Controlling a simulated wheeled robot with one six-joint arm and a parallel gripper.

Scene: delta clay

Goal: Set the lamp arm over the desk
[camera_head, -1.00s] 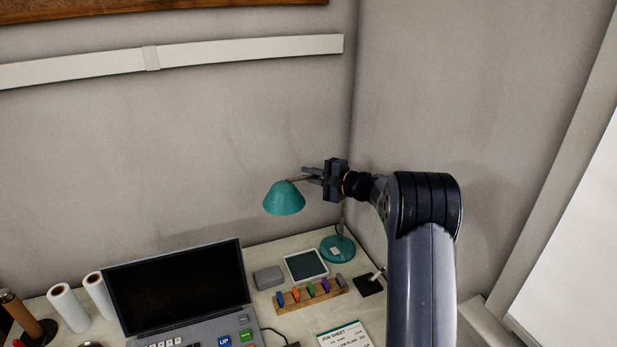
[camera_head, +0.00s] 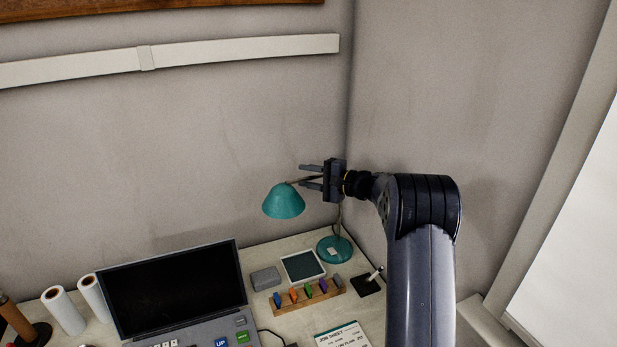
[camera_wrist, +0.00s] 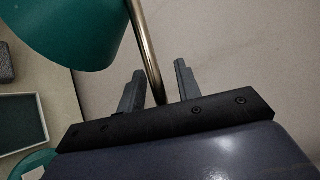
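The teal desk lamp has a cone shade (camera_head: 284,201) above the desk and a round base (camera_head: 334,249) at the desk's back right corner. Its thin metal arm (camera_wrist: 147,50) shows in the wrist view, with the shade (camera_wrist: 70,30) at upper left. My gripper (camera_head: 307,176) is at the lamp arm, just right of and above the shade. Its fingers are spread apart. In the wrist view my gripper (camera_wrist: 158,85) has one finger on each side of the lamp arm, with gaps visible. The arm's joint is partly hidden by my gripper.
A framed tablet (camera_head: 302,266), a grey box (camera_head: 265,279) and a rack of coloured blocks (camera_head: 308,295) lie near the base. Walls meet close behind the lamp.

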